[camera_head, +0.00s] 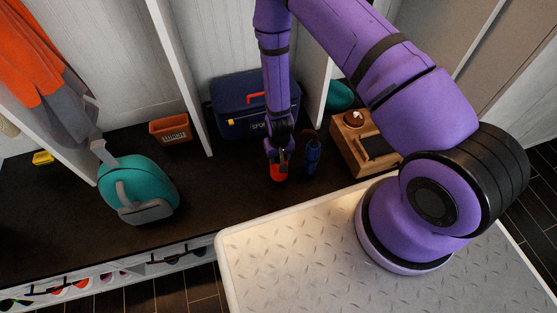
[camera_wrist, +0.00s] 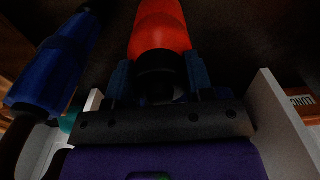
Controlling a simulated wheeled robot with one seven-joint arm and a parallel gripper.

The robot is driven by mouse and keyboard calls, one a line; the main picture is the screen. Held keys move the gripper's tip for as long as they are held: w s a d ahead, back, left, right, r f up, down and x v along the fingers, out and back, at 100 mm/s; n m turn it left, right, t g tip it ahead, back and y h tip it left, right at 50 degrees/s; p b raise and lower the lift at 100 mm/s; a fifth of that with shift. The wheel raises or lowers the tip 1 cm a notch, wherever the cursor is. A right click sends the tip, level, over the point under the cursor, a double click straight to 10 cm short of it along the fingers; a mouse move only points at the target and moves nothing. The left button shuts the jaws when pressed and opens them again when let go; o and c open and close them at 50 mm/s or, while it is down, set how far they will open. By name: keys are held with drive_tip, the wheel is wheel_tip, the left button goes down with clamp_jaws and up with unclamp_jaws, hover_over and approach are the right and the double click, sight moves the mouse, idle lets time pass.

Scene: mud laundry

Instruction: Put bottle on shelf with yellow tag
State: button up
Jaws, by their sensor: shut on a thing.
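My gripper (camera_head: 278,156) points down over the dark bench and is shut on a red-orange bottle (camera_head: 279,174). In the wrist view, the bottle (camera_wrist: 160,28) has a black neck or cap between the two fingers (camera_wrist: 158,78). I cannot tell whether its far end touches the bench. A blue bottle (camera_head: 312,156) stands just right of my gripper in the head view; it also shows at the left of the wrist view (camera_wrist: 58,60). A small yellow item (camera_head: 42,157) lies in the left bay; I cannot tell whether it is a tag.
A teal backpack (camera_head: 140,188) sits left on the dark bench (camera_head: 225,185). A red-brown box (camera_head: 171,129) and a blue bag (camera_head: 240,100) stand behind. A wooden crate (camera_head: 350,150) is close at right. White dividers (camera_head: 180,75) separate the bays.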

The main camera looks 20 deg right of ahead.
drive_tip(key=shift+w+f, duration=0.2)
drive_tip(key=shift+w, duration=0.1)
drive_tip(key=shift+f, duration=1.6)
drive_tip(key=o, duration=1.2)
drive_tip(key=shift+f, duration=0.1)
drive_tip(key=shift+o, duration=0.2)
wheel_tip(320, 180, up, 12)
drive_tip(key=shift+r, duration=0.15)
